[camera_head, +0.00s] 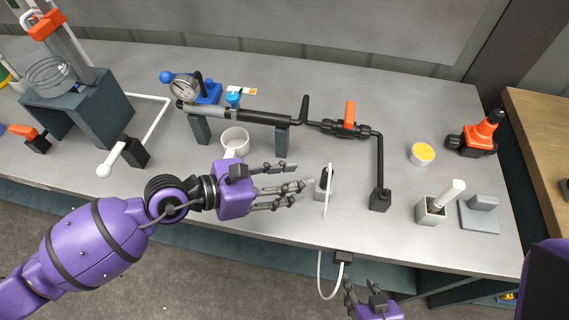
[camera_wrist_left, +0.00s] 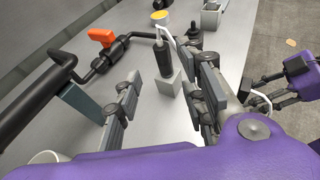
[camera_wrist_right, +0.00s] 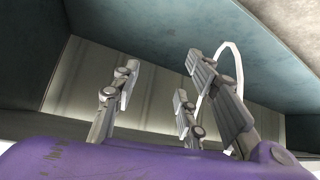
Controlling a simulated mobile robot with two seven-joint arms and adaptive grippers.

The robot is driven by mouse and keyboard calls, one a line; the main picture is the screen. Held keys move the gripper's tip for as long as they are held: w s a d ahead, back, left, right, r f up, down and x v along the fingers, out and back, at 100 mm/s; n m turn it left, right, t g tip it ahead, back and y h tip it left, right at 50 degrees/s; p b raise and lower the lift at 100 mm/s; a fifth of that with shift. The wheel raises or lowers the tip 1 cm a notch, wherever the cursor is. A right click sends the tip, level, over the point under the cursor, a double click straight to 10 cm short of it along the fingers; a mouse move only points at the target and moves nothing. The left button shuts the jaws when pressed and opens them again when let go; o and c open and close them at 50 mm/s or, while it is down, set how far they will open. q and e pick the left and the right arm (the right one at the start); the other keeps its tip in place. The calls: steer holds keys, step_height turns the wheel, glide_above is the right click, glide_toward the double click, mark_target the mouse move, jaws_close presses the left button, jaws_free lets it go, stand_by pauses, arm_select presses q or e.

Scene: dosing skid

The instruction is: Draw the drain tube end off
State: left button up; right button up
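A thin white tube (camera_head: 328,200) rises beside a dark upright fitting (camera_head: 320,182) near the front of the bench; it also hangs in a loop (camera_head: 320,285) below the front edge. In the left wrist view the fitting (camera_wrist_left: 163,60) stands by a grey block, with the white tube (camera_wrist_left: 178,45) curving from near its top. My left gripper (camera_head: 300,177) is open and empty, its fingers pointing at the fitting from the left. My right gripper (camera_head: 362,292) is below the front edge, fingers apart and empty. The tube (camera_wrist_right: 237,62) passes behind its right finger.
A black pipe with an orange-handled valve (camera_head: 349,115) runs behind the fitting. A white mug (camera_head: 235,141) stands behind my left gripper. A yellow-topped cup (camera_head: 422,154) and a grey holder (camera_head: 430,210) are to the right. A dark bracket (camera_head: 343,257) sits under the front edge.

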mark_target(327, 177)
arm_select(q)
steer(key=p+x, duration=0.1)
steer(key=x, duration=0.6)
steer(key=shift+s+d, duration=0.15)
arm_select(e)
steer(key=shift+s+a+r, duration=0.15)
steer(key=shift+s, duration=0.25)
arm_select(q)
jaws_close()
arm_select(e)
steer(key=shift+s, duration=0.15)
